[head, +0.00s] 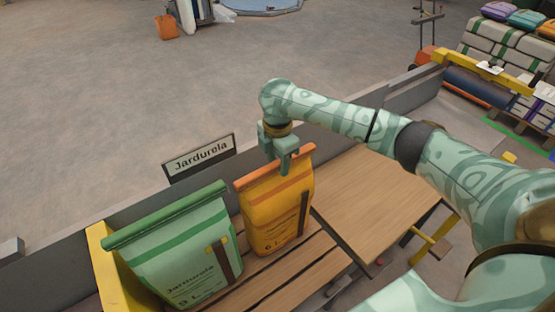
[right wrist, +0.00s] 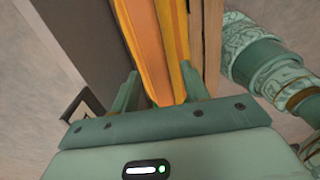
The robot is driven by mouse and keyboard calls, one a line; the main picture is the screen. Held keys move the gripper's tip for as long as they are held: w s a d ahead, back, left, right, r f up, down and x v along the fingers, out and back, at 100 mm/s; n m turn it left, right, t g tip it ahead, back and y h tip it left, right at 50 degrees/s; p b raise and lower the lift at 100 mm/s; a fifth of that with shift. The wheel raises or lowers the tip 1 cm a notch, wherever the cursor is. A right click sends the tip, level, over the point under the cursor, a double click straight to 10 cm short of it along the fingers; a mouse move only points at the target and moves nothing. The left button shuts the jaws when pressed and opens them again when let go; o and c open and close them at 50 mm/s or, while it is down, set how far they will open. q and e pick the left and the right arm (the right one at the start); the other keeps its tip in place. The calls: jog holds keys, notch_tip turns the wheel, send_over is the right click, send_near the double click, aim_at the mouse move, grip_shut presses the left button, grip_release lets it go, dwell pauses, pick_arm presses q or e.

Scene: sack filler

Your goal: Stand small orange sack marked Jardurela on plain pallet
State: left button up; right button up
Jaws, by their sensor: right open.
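The small orange sack (head: 272,212) stands upright on a slatted wooden pallet (head: 312,262), its bottom on the boards. Its lettering is too small to read, apart from what looks like a volume mark. My right gripper (head: 285,166) is at the sack's top edge, pointing down, with its jaws open. In the right wrist view, the orange sack (right wrist: 152,40) lies between the two open fingers (right wrist: 158,90); I cannot tell whether they touch it. My left gripper is not in view.
A larger green sack (head: 180,255) marked Jardurela stands close to the left of the orange one. A Jardurela sign (head: 200,155) is on the low grey wall behind. A wooden board (head: 370,205) lies to the right. Stacked sacks (head: 500,45) stand at the far right.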

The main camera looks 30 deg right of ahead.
notch_tip(320, 180, up, 16)
jog(key=p, duration=0.6)
